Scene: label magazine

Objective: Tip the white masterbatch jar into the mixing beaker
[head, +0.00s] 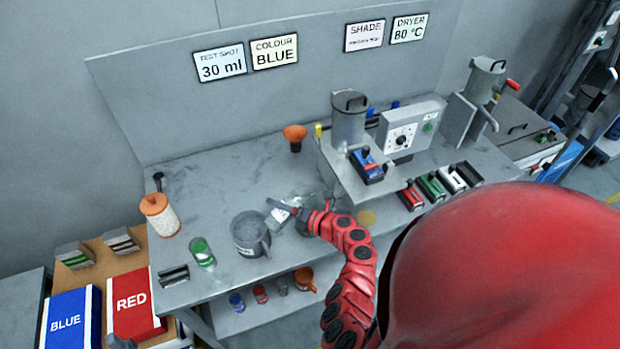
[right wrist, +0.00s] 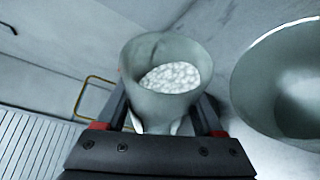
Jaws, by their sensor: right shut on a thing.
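My right gripper (head: 292,208) is shut on a small pale jar (head: 278,216) above the bench. In the right wrist view the jar (right wrist: 150,103) sits between the fingers, its mouth showing and white pellets (right wrist: 175,76) inside. In the head view the jar looks tilted, just right of a grey jug with a handle and a white label (head: 248,236), which I take for the mixing beaker. A wide round vessel (right wrist: 262,62) stands beside the jar at the right of the wrist view, apart from it; it appears to be this beaker. My left gripper is out of view.
A glass with green contents (head: 202,254) and an orange-lidded jar (head: 161,217) stand left of the jug. An orange funnel (head: 295,134) stands behind. A raised stand (head: 345,175) with a hopper is to the right. Small cups sit on the lower shelf (head: 265,318).

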